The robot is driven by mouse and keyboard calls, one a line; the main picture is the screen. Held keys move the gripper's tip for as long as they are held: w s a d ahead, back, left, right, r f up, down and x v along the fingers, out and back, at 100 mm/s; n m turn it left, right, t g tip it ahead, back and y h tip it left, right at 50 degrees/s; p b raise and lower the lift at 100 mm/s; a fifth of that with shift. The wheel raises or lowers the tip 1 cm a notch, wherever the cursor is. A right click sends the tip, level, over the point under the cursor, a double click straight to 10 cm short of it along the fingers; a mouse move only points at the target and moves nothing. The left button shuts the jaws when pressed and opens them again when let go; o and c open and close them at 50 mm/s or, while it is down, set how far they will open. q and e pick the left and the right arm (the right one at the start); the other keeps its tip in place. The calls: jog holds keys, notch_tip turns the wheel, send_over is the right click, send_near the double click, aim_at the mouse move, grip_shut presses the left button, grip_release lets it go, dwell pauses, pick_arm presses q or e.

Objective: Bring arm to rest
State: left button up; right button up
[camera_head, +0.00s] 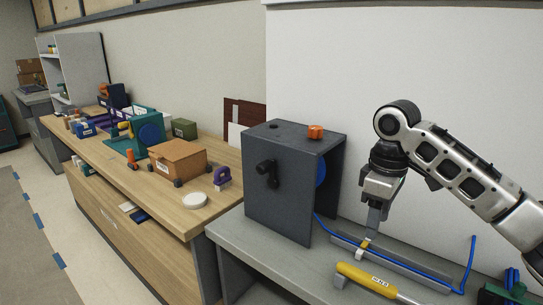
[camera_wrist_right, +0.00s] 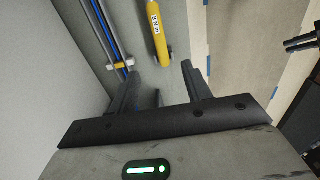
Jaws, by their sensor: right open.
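My right arm (camera_head: 465,180) comes in from the right in the head view. Its gripper (camera_head: 370,228) points down over the grey bench, just right of the dark grey machine housing (camera_head: 280,200). In the right wrist view the two dark fingers (camera_wrist_right: 160,85) are spread apart with nothing between them. A yellow-handled tool (camera_head: 368,280) lies on the bench in front of the gripper; its yellow handle (camera_wrist_right: 156,30) also shows in the wrist view, beyond the fingers. My left gripper is not in view.
A blue tube (camera_head: 420,273) runs along a grey rail on the bench behind the yellow tool. An orange knob (camera_head: 315,131) sits on the housing. A wooden bench (camera_head: 195,218) at left holds a brown box (camera_head: 178,160) and a white disc (camera_head: 194,200). Green parts (camera_head: 505,293) stand at bottom right.

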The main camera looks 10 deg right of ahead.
jog(key=s+a+f+t+y, duration=0.1)
jog(key=s+a+f, duration=0.4)
jog(key=a+f, duration=0.3)
jog(key=s+a+f+t+y, duration=0.1)
jog(key=s+a+f, duration=0.4)
jog(key=f, duration=0.4)
jog(key=s+d+f+m+t+h, duration=0.1)
jog(key=s+d+f+m, duration=0.15)
jog(key=s, duration=0.55)
jog(key=s+d+f+m+t, duration=0.1)
jog(key=s+m, duration=0.3)
jog(key=s, duration=0.3)
jog(key=w+a+f+t+y, duration=0.1)
jog(key=w+a+f+t, duration=0.3)
jog(key=f, duration=0.6)
jog(key=shift+w+a+n+t+y, duration=0.15)
jog(key=shift+w+n+t+y, duration=0.3)
jog(key=shift+w+t, duration=0.5)
jog(key=shift+s, duration=0.15)
